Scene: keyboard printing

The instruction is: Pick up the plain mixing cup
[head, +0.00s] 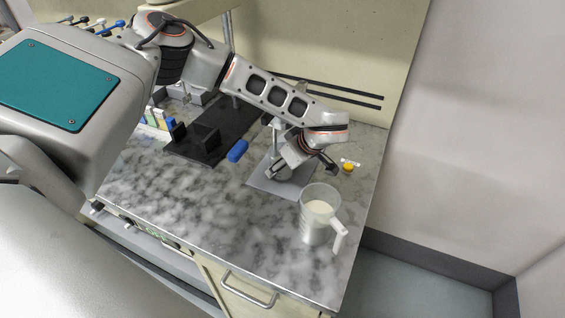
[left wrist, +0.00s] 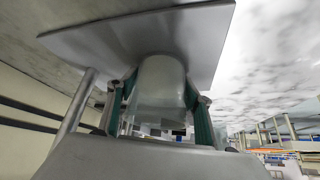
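The plain mixing cup, a smooth pale grey cup without visible markings, shows in the left wrist view (left wrist: 160,85) against a flat grey plate (left wrist: 215,35). In the head view the gripper mostly hides it. My left gripper (head: 303,168) is low over that plate, which also shows in the head view (head: 262,184). Its two teal-padded fingers (left wrist: 160,112) stand on either side of the cup and look spread, with narrow gaps beside it. I cannot tell whether a pad touches it. My right gripper is not in view.
A clear handled jug (head: 318,225) with pale contents stands near the counter's front right. A small yellow-orange item (head: 348,168) lies behind it. A blue object (head: 238,151) and a black tray (head: 215,135) are to the left. The marble counter (head: 215,210) is clear in front.

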